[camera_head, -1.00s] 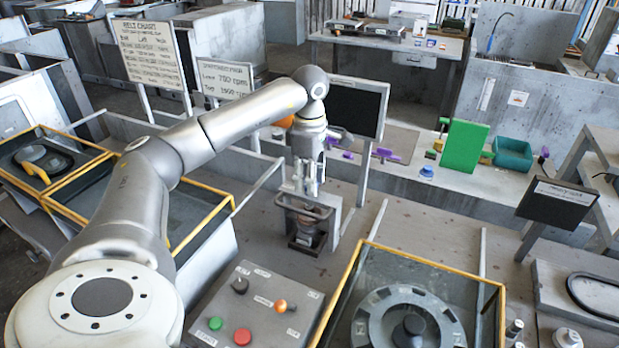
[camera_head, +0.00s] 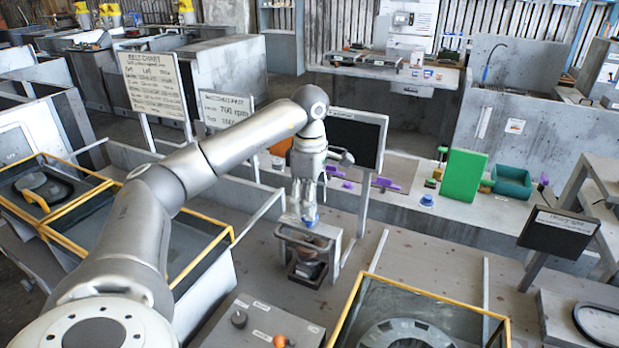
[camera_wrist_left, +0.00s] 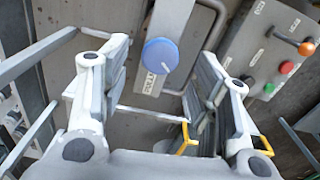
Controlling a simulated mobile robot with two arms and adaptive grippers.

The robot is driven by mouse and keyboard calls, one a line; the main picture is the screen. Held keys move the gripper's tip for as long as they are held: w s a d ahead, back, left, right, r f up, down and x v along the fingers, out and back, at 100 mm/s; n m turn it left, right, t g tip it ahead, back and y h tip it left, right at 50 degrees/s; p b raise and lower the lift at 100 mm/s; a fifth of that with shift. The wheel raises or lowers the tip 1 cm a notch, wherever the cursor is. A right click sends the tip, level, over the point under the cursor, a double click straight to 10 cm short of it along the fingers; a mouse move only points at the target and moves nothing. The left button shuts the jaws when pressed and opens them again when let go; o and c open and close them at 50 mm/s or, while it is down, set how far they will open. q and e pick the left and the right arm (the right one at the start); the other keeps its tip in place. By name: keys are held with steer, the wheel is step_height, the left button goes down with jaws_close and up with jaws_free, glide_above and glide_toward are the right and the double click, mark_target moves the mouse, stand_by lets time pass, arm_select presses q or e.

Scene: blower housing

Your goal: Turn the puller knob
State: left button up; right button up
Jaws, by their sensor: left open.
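The puller knob is a round blue knob (camera_wrist_left: 160,55) with a white mark line, on a grey bar in the left wrist view. In the head view a bit of the blue knob (camera_head: 310,218) shows at my left gripper's fingertips. My left gripper (camera_head: 306,208) points down over the small grey fixture (camera_head: 306,245) with a bent handle bar. Its fingers are spread apart in the left wrist view (camera_wrist_left: 160,85), with the knob between them, a little toward the picture's top. I see no finger touching it. My right gripper is not in view.
A control panel (camera_head: 255,322) with a grey knob and an orange lever stands in front. Yellow-edged bins stand left (camera_head: 150,215) and right (camera_head: 420,300). A dark screen (camera_head: 355,138) on a post is close behind the gripper. A green block (camera_head: 463,176) stands on the back ledge.

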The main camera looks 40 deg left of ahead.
arm_select(q)
step_height(320, 180, up, 9)
steer(key=shift+r, duration=0.2)
stand_by(0.3)
steer(key=shift+f, duration=0.1)
stand_by(0.5)
